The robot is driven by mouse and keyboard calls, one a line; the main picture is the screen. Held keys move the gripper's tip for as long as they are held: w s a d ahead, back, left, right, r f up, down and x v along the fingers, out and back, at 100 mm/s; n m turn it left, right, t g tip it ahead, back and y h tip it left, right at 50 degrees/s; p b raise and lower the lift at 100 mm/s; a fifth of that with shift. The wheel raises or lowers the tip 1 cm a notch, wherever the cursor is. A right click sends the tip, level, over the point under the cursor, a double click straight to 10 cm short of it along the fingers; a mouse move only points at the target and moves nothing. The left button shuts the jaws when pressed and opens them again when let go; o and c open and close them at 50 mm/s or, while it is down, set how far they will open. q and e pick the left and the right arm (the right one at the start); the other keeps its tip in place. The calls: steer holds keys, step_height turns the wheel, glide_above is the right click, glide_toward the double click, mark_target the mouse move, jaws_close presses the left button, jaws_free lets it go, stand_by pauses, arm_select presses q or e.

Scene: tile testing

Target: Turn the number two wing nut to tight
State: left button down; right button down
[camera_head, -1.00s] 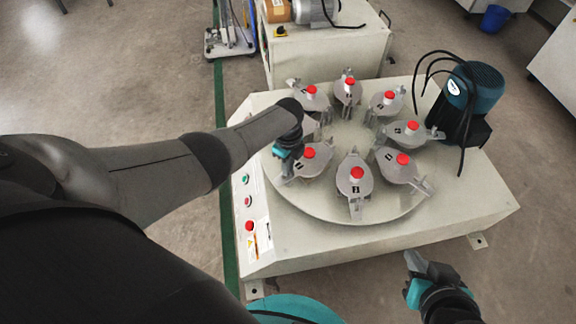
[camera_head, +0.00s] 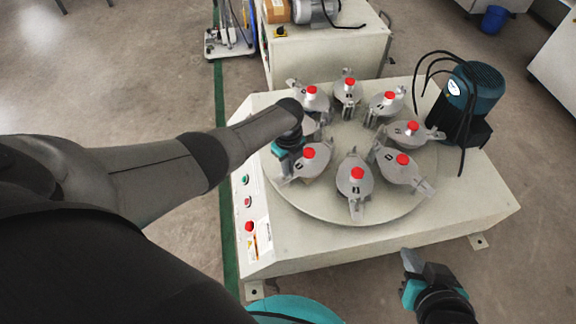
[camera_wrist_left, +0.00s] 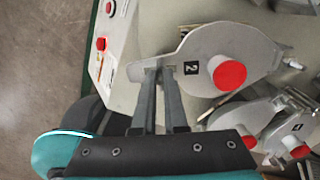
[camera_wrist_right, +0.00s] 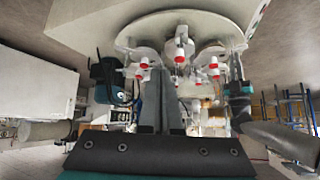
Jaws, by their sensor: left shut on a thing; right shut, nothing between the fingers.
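The number two wing nut (camera_head: 313,164) is a flat grey plate with a red knob on top. It sits on the left front of the round turntable (camera_head: 350,214). In the left wrist view its label "2" shows beside the red knob (camera_wrist_left: 229,74). My left gripper (camera_wrist_left: 159,72) is shut on the tab of this wing nut at its left end. In the head view my left gripper (camera_head: 285,174) is partly hidden by my arm. My right gripper (camera_head: 408,256) is shut and empty in front of the machine, apart from the turntable; its fingers also show in the right wrist view (camera_wrist_right: 160,75).
Several similar wing nuts with red knobs ring the turntable, one close by at the front (camera_head: 355,182). A teal motor (camera_head: 478,88) with black cables stands at the back right. Push buttons (camera_head: 249,226) line the machine's left edge.

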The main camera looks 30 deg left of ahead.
arm_select(q)
steer(key=c, duration=1)
jaws_free()
steer(key=shift+o, duration=0.2)
steer(key=shift+r+p, duration=0.4)
steer(key=shift+r, duration=0.1)
step_height(320, 180, up, 2)
steer(key=shift+r+p, duration=0.2)
steer(key=shift+p, duration=0.7)
arm_select(e)
steer(key=s+d+g+h, duration=0.2)
steer(key=s+d+g, duration=0.2)
arm_select(q)
step_height(320, 180, up, 5)
steer(key=p, duration=0.3)
steer(key=shift+p, duration=0.3)
step_height(320, 180, up, 7)
steer(key=p, duration=0.4)
arm_select(e)
steer(key=s+d+f+g, duration=0.1)
steer(key=s+f, duration=0.1)
steer(key=f, duration=0.5)
steer(key=s+d+f+g, duration=0.1)
steer(key=s+f, duration=0.1)
steer(key=f, duration=0.6)
steer(key=shift+s+f, duration=0.25)
steer(key=shift+s, duration=0.1)
